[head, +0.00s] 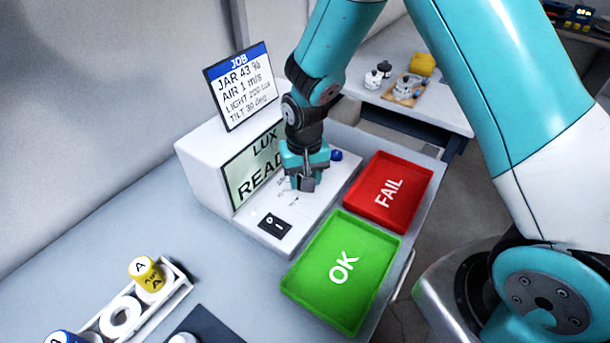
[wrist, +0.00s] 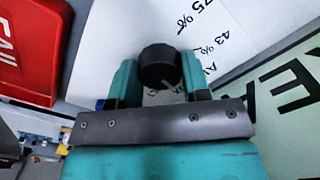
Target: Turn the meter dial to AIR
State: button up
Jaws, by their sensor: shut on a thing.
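The white meter (head: 205,162) stands on the bench with a pale green screen (head: 240,187). The screen's visible text says LUX and the start of READ; my gripper hides the rest. My gripper (head: 306,180) points down at the meter's sloping front panel and covers the dial in the head view. In the wrist view the black round dial (wrist: 158,62) sits between the two teal fingers of my gripper (wrist: 160,82), which is shut on it. A light pointer mark shows on the dial's near edge. Printed labels around the dial are partly hidden, and AIR cannot be read clearly.
A JOB sign (head: 240,86) stands on the meter. A black switch (head: 274,223) and blue button (head: 336,155) flank my gripper. A green OK tray (head: 318,290) and red FAIL tray (head: 415,208) lie close to the right. A rack (head: 178,282) with sensors is at front left.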

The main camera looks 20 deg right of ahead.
jog(key=n, duration=0.5)
jog(key=shift+w+n, duration=0.1)
jog(key=shift+n, duration=0.3)
dwell(0.4)
jog(key=o, duration=0.9)
jog(key=shift+r, duration=0.1)
notch_tip(320, 180, up, 17)
jog(key=shift+r+b, duration=0.15)
jog(key=shift+b, duration=0.4)
